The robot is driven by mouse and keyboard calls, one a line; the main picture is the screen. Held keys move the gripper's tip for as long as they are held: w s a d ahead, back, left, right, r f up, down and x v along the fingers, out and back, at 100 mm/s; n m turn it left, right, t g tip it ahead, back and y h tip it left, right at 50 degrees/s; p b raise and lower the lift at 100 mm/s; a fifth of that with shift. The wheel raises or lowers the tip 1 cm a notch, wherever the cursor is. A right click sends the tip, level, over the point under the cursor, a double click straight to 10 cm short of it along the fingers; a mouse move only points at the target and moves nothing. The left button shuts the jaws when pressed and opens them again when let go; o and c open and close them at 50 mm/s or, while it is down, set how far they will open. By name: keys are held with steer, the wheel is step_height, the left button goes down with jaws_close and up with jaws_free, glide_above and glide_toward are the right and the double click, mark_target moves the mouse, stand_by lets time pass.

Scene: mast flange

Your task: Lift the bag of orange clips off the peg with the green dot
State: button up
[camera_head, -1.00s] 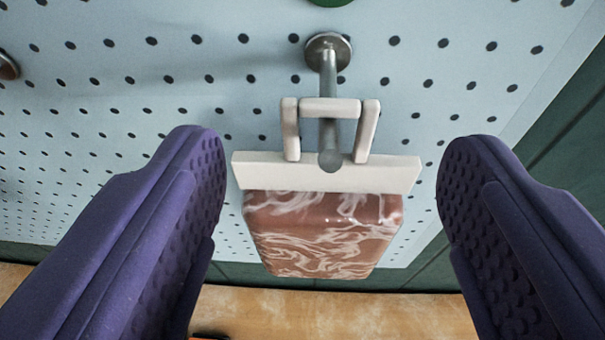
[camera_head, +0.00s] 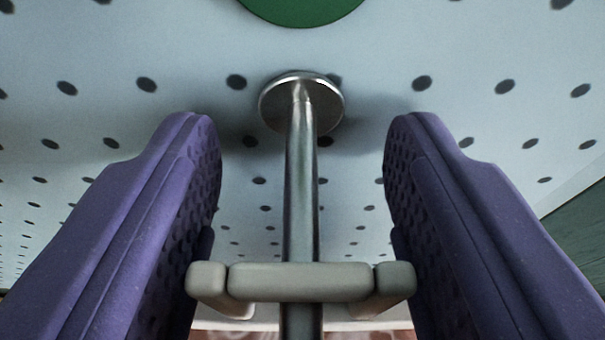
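The metal peg (camera_head: 301,190) sticks out of the pegboard toward me, with a round plate at its base. The green dot (camera_head: 303,8) is on the board just above it, cut by the top edge. The bag's pale hanger loop (camera_head: 300,281) lies across the peg near the bottom of the picture. Only a thin reddish-brown strip of the bag (camera_head: 370,336) shows below it; the rest is out of view. My gripper (camera_head: 302,130) is open. Its purple fingers stand on either side of the peg and the loop, close to the loop's two ends; I cannot tell whether they touch.
The pale pegboard (camera_head: 480,120) with dark holes fills the background, close ahead of the fingertips. A dark green surface (camera_head: 585,225) shows past the board's edge at the right. No other peg is in view.

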steer(key=c, duration=0.7)
steer(key=shift+r, duration=0.85)
steer(key=shift+s+f, duration=0.1)
steer(key=shift+s, duration=0.25)
steer(key=shift+s+b, duration=2)
steer(key=shift+s, duration=1.7)
